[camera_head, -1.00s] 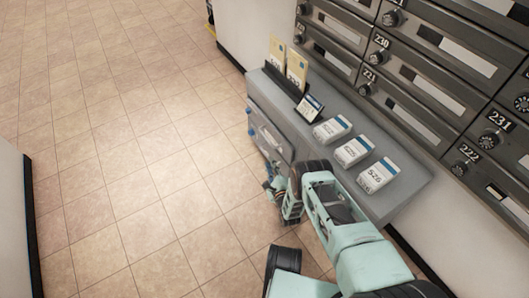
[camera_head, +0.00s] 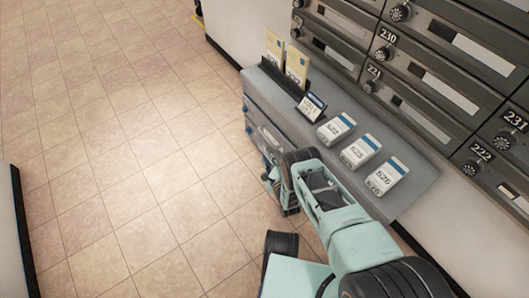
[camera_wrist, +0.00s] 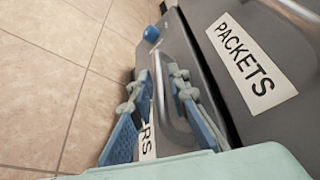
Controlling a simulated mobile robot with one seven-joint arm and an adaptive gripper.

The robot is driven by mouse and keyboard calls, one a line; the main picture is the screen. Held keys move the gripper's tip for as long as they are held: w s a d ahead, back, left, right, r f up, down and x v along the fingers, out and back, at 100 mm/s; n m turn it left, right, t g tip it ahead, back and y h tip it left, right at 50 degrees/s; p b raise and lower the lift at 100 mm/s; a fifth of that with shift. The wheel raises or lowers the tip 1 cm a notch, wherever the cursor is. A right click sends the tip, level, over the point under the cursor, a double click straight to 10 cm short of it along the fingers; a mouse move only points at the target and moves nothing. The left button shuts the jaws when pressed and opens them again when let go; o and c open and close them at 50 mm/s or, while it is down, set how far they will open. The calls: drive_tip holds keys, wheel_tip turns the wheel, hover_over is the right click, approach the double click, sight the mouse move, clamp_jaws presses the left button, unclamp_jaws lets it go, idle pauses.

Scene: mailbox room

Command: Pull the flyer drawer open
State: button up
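The flyer drawer (camera_wrist: 172,132) is a grey front with a metal bar handle (camera_wrist: 188,45) and a white label (camera_wrist: 147,128) of which only the letters "RS" show. My gripper (camera_wrist: 158,76) is open in the wrist view, with one blue-and-pale finger on each side of the handle's lower part. I cannot tell whether the fingers touch the bar. In the head view, my gripper (camera_head: 270,177) is at the front of the grey cabinet (camera_head: 262,92), largely hidden behind my arm. The drawer appears closed, though its front is mostly hidden there.
A drawer front labelled PACKETS (camera_wrist: 250,62) adjoins on the right in the wrist view. A blue knob (camera_wrist: 151,33) sticks out nearby. White card stacks (camera_head: 361,151) and a brochure holder (camera_head: 283,76) stand on the cabinet top. Mailboxes (camera_head: 430,60) line the wall. The tiled floor (camera_head: 110,150) is clear.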

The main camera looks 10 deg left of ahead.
drive_tip(key=shift+w+a, duration=0.1)
drive_tip(key=shift+w, duration=0.05)
clamp_jaws()
idle(0.4)
